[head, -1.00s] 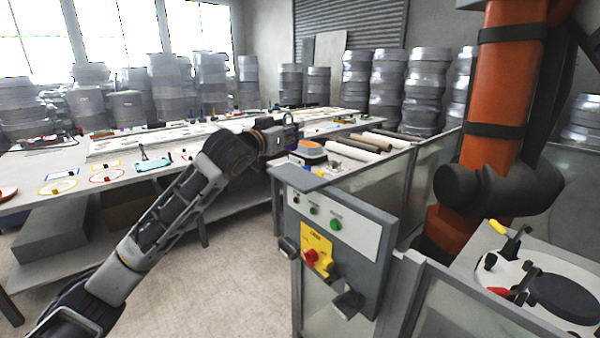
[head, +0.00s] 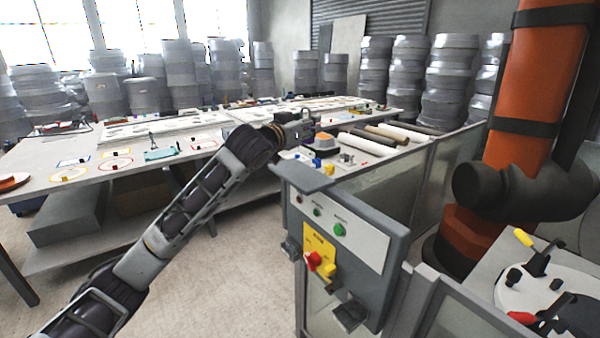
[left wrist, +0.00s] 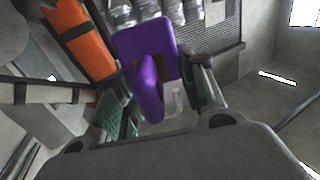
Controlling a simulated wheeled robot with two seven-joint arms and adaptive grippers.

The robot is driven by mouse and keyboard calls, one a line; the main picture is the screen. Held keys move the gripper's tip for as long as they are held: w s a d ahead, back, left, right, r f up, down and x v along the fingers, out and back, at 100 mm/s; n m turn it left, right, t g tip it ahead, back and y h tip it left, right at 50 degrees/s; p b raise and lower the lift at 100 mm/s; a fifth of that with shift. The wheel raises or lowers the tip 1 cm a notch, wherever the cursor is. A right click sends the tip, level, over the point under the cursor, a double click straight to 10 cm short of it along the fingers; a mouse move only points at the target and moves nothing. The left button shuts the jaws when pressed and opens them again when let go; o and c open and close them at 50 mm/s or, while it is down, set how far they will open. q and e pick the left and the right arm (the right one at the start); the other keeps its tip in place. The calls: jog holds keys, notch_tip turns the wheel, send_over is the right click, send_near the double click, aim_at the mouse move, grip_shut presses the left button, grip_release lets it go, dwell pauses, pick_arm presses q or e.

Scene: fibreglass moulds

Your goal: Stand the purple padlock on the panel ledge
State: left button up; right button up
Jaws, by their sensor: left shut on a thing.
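The purple padlock (left wrist: 150,40) shows large in the left wrist view, between the fingers of my left gripper (left wrist: 155,95), which is shut on it. A pale, curved shackle shows at its lower right. In the head view my left gripper (head: 304,122) is in the air, above and beyond the panel ledge (head: 303,178). I cannot make out the padlock clearly there. The ledge is a flat grey shelf along the top of the grey control panel (head: 345,245), and its visible top is bare. The padlock is apart from the ledge. My right gripper is not in view.
A long worktable (head: 215,145) with flat tools and marked rings lies behind my left arm. Rolls (head: 368,143) and small blue and yellow items (head: 319,166) lie beyond the panel. Fence panels (head: 432,185) and an orange robot arm (head: 520,125) stand at right.

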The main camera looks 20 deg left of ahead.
pick_arm(q)
jog(key=shift+f, duration=3.15)
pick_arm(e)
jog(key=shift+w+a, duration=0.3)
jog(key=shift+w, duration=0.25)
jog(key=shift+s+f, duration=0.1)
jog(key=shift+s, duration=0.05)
pick_arm(q)
jog(key=shift+f+b, duration=0.2)
jog(key=shift+b, duration=0.1)
jog(key=shift+f, duration=1.65)
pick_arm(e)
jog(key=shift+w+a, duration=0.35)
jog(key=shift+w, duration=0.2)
